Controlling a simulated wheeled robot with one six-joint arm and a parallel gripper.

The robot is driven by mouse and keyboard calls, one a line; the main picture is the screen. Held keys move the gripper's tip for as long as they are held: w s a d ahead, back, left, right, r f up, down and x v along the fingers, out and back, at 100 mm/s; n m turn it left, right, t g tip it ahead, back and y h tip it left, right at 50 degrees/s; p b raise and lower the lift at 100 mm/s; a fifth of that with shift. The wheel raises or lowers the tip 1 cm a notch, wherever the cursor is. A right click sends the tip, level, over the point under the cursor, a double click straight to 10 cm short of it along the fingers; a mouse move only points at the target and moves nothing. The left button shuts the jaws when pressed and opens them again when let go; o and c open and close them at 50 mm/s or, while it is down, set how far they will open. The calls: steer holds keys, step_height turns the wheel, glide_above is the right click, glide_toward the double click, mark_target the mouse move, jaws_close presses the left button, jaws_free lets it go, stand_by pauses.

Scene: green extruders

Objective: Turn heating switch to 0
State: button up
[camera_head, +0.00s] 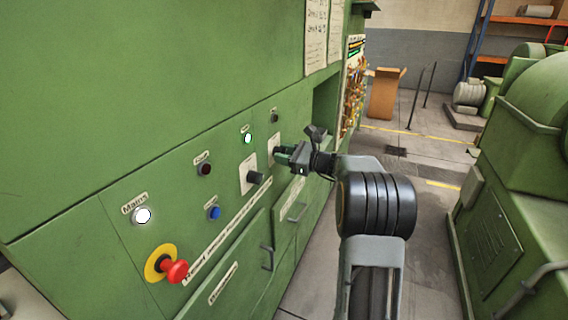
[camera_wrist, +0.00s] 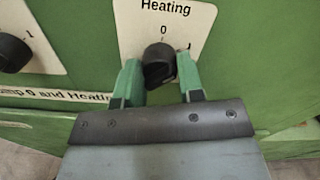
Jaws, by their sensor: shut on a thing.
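The heating switch is a black rotary knob (camera_wrist: 159,64) on a white plate (camera_wrist: 190,17) labelled "Heating", with 0 at the top and 1 at the upper right. My gripper (camera_wrist: 158,70) has its two green fingers on either side of the knob and is shut on it. Exactly where the knob points is hard to tell, as its lower part is dark. In the head view my gripper (camera_head: 287,155) reaches the green panel at the white heating plate (camera_head: 273,143), covering most of the knob.
A second black knob (camera_head: 255,178) sits left of the heating switch, also in the wrist view (camera_wrist: 12,53). A red emergency button (camera_head: 176,271), a white Mains lamp (camera_head: 142,215) and a blue button (camera_head: 214,213) are further left. Floor is free between panel and green machine (camera_head: 515,190).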

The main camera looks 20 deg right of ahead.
steer(key=n+b, duration=0.4)
steer(key=b, duration=0.1)
steer(key=shift+f+b, duration=0.3)
steer(key=shift+b, duration=0.05)
steer(key=n+b, duration=0.4)
steer(key=shift+r, duration=0.25)
steer(key=shift+r+n, duration=0.1)
steer(key=shift+n, duration=0.3)
steer(key=o, duration=0.9)
steer(key=shift+d, duration=0.1)
steer(key=v, duration=1.3)
steer(key=shift+s+d+b, duration=0.2)
steer(key=shift+s+b, duration=0.1)
steer(key=shift+b, duration=0.05)
